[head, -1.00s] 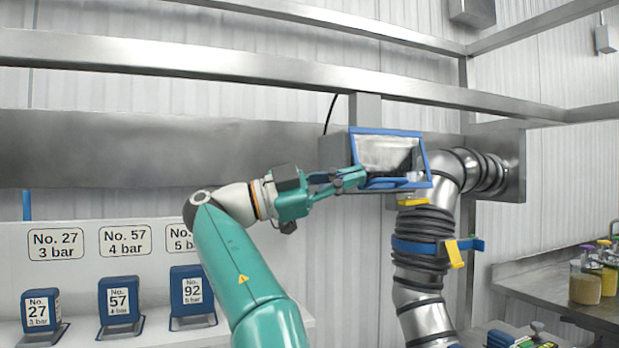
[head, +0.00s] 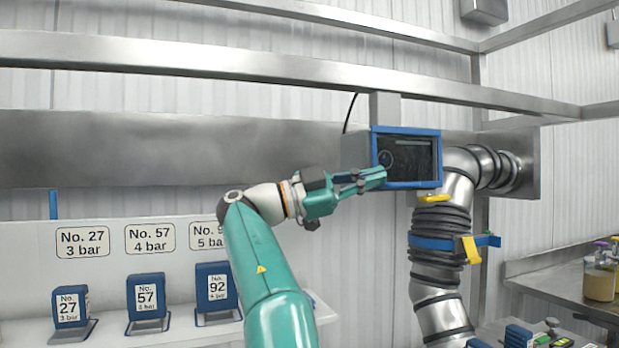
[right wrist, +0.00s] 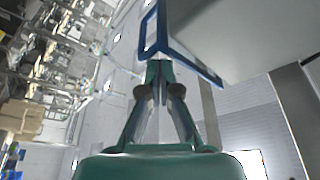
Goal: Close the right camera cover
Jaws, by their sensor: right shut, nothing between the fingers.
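The right camera cover (head: 409,133) is a blue rectangular frame around a dark pane on the front of a grey metal box (head: 357,150). My left gripper is not in view.
A corrugated steel pipe (head: 440,250) with blue and yellow clamps stands below and right of the box. Steel beams (head: 250,62) run above. A white shelf (head: 185,338) at lower left holds blue numbered units. A steel counter (head: 560,280) stands at the right.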

